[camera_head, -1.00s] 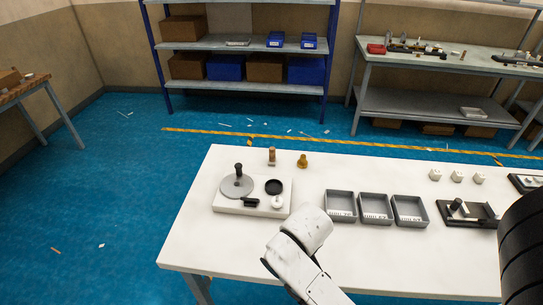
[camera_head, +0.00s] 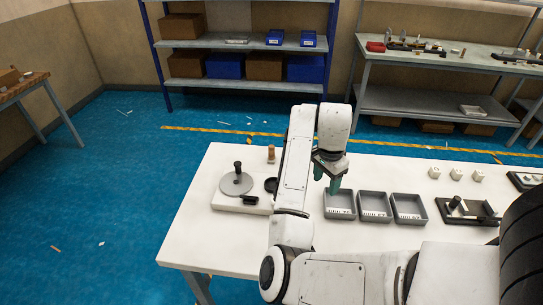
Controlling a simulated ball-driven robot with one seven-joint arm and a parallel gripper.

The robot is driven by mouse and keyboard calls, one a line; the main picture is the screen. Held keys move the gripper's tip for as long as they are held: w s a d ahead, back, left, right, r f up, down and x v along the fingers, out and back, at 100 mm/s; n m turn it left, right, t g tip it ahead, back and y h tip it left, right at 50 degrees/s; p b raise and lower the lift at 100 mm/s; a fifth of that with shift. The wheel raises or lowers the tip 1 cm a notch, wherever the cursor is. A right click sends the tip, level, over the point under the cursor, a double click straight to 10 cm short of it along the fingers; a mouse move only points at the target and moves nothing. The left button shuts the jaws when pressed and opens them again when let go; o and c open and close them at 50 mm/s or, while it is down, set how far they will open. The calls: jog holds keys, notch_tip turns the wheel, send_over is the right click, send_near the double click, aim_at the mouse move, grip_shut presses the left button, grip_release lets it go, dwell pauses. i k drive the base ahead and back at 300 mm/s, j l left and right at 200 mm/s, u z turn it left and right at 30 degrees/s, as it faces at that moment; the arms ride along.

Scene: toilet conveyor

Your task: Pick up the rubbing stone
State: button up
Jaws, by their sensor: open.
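A small dark block (camera_head: 250,200) lies on the front right part of a white board (camera_head: 226,207) at the left of the table; it may be the rubbing stone, but I cannot tell for sure. A grey disc (camera_head: 230,187) with an upright dark knob (camera_head: 237,167) sits on the same board. A black round dish (camera_head: 271,185) is partly hidden behind my arm. My gripper (camera_head: 327,176), with green fingers, is open and points down. It is right of the board, above the table near the left grey tray, and appears empty.
Three grey trays (camera_head: 374,207) stand in a row at the table's middle. A wooden-topped peg (camera_head: 271,154) stands behind the board. White blocks (camera_head: 456,174) and a black tray (camera_head: 466,213) are to the right. The table's front left (camera_head: 215,245) is clear.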

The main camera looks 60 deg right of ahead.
aim_at(272, 157)
jog(key=i+l, duration=0.8)
jog(key=i, duration=0.05)
